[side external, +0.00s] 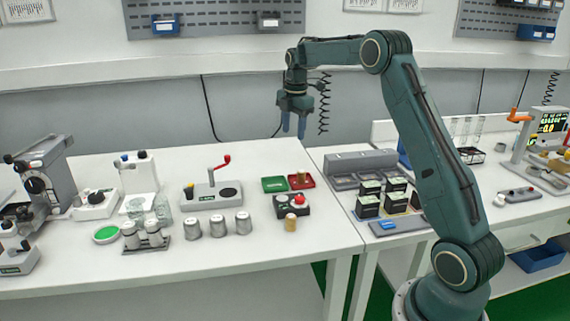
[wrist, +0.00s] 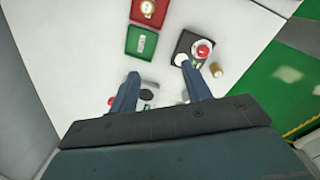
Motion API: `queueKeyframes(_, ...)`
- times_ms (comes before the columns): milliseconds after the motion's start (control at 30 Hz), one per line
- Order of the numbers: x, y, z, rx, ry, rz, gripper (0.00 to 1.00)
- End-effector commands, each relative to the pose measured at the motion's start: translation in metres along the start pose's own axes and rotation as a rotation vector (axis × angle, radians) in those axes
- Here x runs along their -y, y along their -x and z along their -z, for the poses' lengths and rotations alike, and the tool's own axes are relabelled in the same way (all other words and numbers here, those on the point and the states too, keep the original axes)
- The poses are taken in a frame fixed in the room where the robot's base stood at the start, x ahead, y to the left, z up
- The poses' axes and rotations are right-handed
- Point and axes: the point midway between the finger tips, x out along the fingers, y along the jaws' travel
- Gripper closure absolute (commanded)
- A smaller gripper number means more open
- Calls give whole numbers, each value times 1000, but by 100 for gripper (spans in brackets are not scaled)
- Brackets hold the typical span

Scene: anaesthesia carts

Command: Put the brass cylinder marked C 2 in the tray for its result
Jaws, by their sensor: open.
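A small brass cylinder (side external: 291,224) stands upright on the white table, in front of a black box with a red button; the wrist view shows it too (wrist: 216,70). Its marking cannot be read. A green tray (side external: 274,188) and a red tray (side external: 309,184) lie side by side behind the box. In the wrist view the green tray (wrist: 132,36) holds a pale label-like piece, and the red tray (wrist: 160,19) holds a round, gold-rimmed thing. My gripper (side external: 294,134) is open and empty, high above the table behind the trays; its fingers (wrist: 160,70) are spread.
The black box (side external: 279,210) has a red button (side external: 298,199) on top. Several grey metal cylinders (side external: 218,225) and a device with a red-knobbed lever (side external: 212,193) stand to the left. Dark-topped boxes (side external: 368,205) stand on the right-hand table. The table front is clear.

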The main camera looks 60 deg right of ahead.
Motion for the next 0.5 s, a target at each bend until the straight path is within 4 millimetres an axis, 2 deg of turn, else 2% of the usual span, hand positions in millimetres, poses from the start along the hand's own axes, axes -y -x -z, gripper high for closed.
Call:
queueKeyframes(33,7,15,13,2,-34,-15,52)
queueKeyframes(200,32,50,47,1,-170,-58,52)
queueKeyframes(500,92,98,101,-27,-410,-132,52)
